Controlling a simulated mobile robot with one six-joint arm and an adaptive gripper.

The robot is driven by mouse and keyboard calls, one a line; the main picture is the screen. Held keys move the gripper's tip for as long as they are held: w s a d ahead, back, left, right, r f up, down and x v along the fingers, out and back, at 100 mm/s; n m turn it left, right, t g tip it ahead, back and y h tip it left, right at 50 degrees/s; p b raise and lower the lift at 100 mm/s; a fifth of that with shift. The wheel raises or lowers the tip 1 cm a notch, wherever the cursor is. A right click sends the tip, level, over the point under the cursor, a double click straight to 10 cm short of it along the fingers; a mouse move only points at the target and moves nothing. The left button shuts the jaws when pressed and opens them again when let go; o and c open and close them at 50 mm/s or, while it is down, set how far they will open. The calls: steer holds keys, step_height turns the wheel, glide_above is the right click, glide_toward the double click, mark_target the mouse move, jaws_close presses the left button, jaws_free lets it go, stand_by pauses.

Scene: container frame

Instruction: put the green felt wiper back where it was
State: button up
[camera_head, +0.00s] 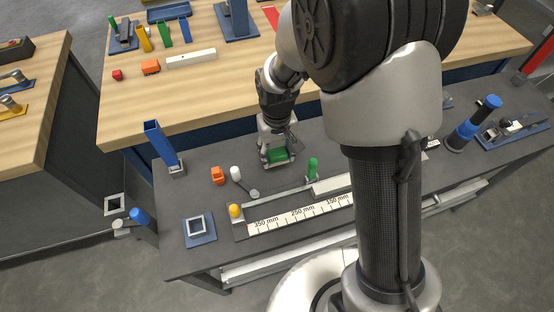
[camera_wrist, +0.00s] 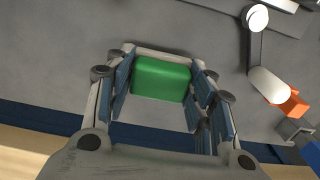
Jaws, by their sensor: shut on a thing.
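The green felt wiper (camera_head: 277,157) is a small green block between the fingers of my gripper (camera_head: 275,151). In the wrist view the green wiper (camera_wrist: 161,79) lies between the blue-padded fingertips of my gripper (camera_wrist: 160,88). My gripper is shut on it. The wiper is at or just above the dark grey bench top (camera_head: 195,190), near the bench's back edge; I cannot tell whether it touches the surface. Its underside is hidden.
An orange block (camera_head: 217,176) and a white-ended lever (camera_head: 238,176) stand left of my gripper. A green upright piece (camera_head: 312,168) and a long ruler (camera_head: 297,213) are in front. A blue channel post (camera_head: 162,144) stands at the left. Bare bench surrounds the wiper.

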steer(key=shift+f+b, duration=0.45)
steer(key=shift+f, duration=1.15)
steer(key=shift+f, duration=0.1)
steer(key=shift+f, duration=0.15)
steer(key=o, duration=1.1)
step_height(320, 180, up, 12)
steer(key=p, duration=0.4)
steer(key=shift+r, duration=0.25)
step_height(320, 180, up, 6)
glide_above(277, 160)
steer(key=d, duration=0.3)
steer(key=s+d+r+m+t, duration=0.2)
steer(key=s+d+r+t, duration=0.1)
steer(key=s+d+r, duration=0.55)
steer(key=shift+m+t, duration=0.6)
steer(key=shift+t, duration=0.2)
steer(key=s+r, duration=0.1)
steer(key=s, duration=0.2)
steer(key=s+r, duration=0.1)
steer(key=s, duration=0.2)
steer(key=s+d+r, duration=0.1)
steer(key=s, duration=0.2)
steer(key=shift+s+d, duration=0.1)
steer(key=shift+s, duration=0.1)
